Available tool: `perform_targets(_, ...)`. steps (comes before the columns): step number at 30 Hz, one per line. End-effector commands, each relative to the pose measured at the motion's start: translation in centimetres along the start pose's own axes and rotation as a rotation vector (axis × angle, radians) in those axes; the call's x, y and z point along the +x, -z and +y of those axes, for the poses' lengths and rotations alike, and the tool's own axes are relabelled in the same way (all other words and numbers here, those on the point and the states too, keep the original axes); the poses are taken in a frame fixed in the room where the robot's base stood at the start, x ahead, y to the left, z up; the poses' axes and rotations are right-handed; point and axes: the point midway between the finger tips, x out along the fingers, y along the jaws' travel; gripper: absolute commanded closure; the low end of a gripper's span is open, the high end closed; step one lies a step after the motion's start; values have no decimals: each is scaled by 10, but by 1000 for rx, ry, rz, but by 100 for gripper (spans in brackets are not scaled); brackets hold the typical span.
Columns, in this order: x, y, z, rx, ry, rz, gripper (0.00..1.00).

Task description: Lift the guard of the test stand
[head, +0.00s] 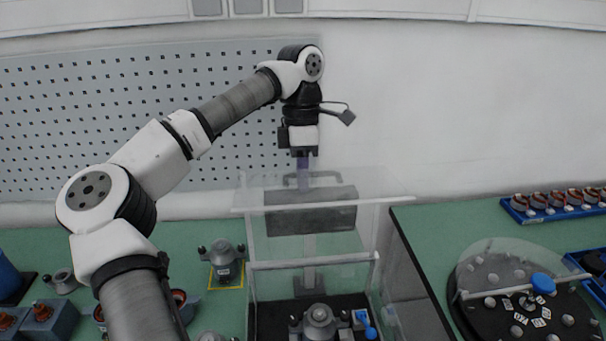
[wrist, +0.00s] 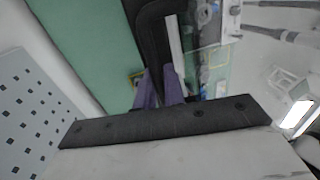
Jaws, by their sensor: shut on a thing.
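The test stand's guard (head: 350,199) is a clear box-like cover with pale edges, right of centre in the head view. My gripper (head: 303,166) points down at its top from behind, with purple fingers shut at a grey handle-like part. Below the guard, the stand's black base (head: 268,318) holds a grey motor-like part (head: 319,318) and a blue knob (head: 370,332). I cannot tell how far the guard is raised.
A grey part sits on a yellow-edged mat (head: 226,272) left of the stand. A round black turntable (head: 475,315) with a clear cover and a blue tray of stators (head: 555,208) are at right. A perforated panel (head: 110,110) stands behind the green bench.

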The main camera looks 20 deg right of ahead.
Motion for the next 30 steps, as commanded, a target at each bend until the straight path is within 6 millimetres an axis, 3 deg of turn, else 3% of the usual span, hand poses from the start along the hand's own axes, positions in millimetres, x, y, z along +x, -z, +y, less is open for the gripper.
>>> perform_targets(5, -4, 3, 6, -20, -24, -9, 100)
perform_targets(6, -4, 3, 6, -20, -24, -10, 84)
perform_targets(10, -4, 3, 6, -18, -22, -8, 67)
perform_targets(30, -3, 2, 4, -11, -15, -4, 67)
